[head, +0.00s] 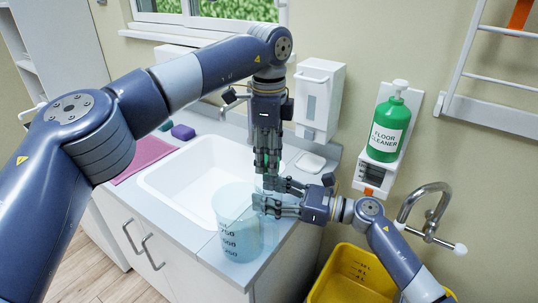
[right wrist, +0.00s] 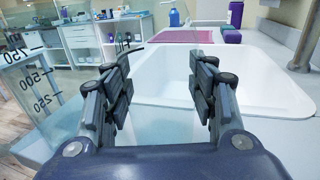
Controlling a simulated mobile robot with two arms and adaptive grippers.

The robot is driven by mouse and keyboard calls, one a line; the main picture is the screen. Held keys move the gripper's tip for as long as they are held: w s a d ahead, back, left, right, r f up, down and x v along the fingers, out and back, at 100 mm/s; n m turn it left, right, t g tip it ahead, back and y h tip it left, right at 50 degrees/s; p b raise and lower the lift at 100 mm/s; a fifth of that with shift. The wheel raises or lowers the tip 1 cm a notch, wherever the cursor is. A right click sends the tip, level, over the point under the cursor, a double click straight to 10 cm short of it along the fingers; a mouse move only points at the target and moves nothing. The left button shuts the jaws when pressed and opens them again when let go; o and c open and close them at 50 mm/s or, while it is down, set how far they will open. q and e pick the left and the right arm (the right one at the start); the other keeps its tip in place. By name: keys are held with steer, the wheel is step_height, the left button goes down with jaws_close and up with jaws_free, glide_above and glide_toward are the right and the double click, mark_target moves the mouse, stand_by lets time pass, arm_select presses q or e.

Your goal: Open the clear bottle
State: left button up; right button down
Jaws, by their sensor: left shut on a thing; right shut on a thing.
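The clear bottle (right wrist: 162,112) is see-through and hard to make out; its faint body stands between the fingers of my right gripper (right wrist: 163,85), which is shut on it. In the head view my right gripper (head: 266,193) comes in from the right, low over the counter. My left gripper (head: 266,165) points straight down just above it, shut on a green cap (head: 261,158) at the bottle's top. The fingers hide most of the cap and bottle, and I cannot tell if the cap is loose.
A clear marked beaker (head: 238,230) stands on the counter (head: 283,240) beside the right gripper. A white sink (head: 185,180) lies left. A green floor cleaner bottle (head: 386,128) hangs on the wall. A tap (head: 425,205) and yellow bucket (head: 350,275) are at right.

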arm_select(q)
steer(key=shift+r, duration=0.15)
steer(key=shift+r, duration=3)
arm_select(e)
steer(key=c, duration=0.6)
jaws_free()
steer(key=shift+d, duration=0.1)
